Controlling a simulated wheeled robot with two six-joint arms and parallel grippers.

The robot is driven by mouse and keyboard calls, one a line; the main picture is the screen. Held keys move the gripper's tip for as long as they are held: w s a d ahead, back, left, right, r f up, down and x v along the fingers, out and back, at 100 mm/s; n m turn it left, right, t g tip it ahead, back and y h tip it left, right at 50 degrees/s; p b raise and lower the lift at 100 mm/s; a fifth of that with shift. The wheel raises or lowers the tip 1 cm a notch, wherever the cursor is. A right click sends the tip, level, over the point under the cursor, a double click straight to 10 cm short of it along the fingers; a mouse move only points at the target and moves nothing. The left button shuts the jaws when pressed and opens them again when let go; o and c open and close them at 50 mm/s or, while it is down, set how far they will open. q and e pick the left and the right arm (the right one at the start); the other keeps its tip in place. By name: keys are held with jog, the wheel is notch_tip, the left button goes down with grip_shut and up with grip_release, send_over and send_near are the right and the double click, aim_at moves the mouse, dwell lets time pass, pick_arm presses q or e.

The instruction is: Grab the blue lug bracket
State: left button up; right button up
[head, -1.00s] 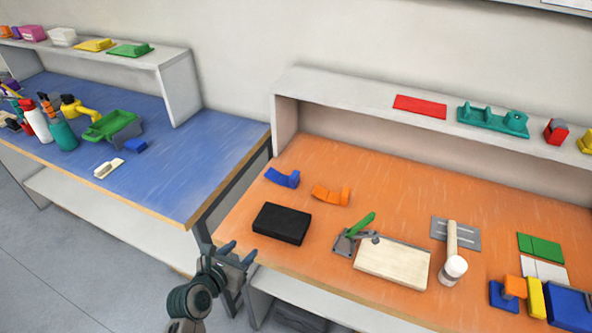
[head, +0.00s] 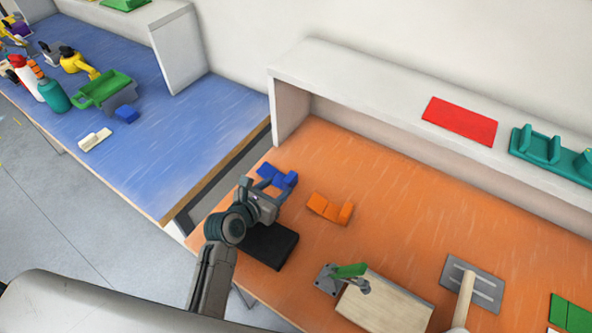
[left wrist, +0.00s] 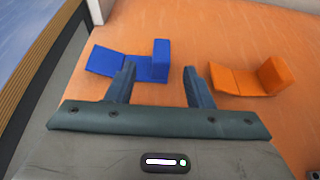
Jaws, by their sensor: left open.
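The blue lug bracket (head: 280,177) lies on the orange table near its left end. It also shows in the left wrist view (left wrist: 158,62), with a flat part to the left and a raised block at its right end. My left gripper (head: 268,188) is open and empty, close to the bracket on its near side. In the left wrist view its two fingers (left wrist: 160,82) point toward the bracket; the left finger overlaps the bracket's image and the right one is to its right. I cannot tell whether they touch it. My right gripper is not in view.
An orange bracket (head: 329,209) lies right of the blue one. A black block (head: 272,246) sits below my left gripper. A clamp with a green handle (head: 345,272) and a board (head: 385,305) are nearer the front. A shelf (head: 375,88) runs along the back.

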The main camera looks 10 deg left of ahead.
aim_at(293, 176)
pick_arm(q)
jog(key=x, duration=0.3)
jog(key=shift+w+d+r+p, duration=0.1)
jog(key=shift+w+p, duration=0.05)
jog(key=shift+p, duration=0.15)
jog(key=shift+w+d+f, duration=0.15)
jog(key=shift+w+f, duration=0.05)
jog(key=shift+w, duration=0.1)
jog(key=shift+p+x, duration=0.6)
jog(key=shift+x, duration=1.65)
jog(key=shift+w+d+f, duration=0.1)
jog(key=shift+w+f, duration=0.25)
jog(key=shift+f, duration=0.05)
jog(key=shift+s, duration=0.1)
jog(key=c, duration=1)
grip_shut()
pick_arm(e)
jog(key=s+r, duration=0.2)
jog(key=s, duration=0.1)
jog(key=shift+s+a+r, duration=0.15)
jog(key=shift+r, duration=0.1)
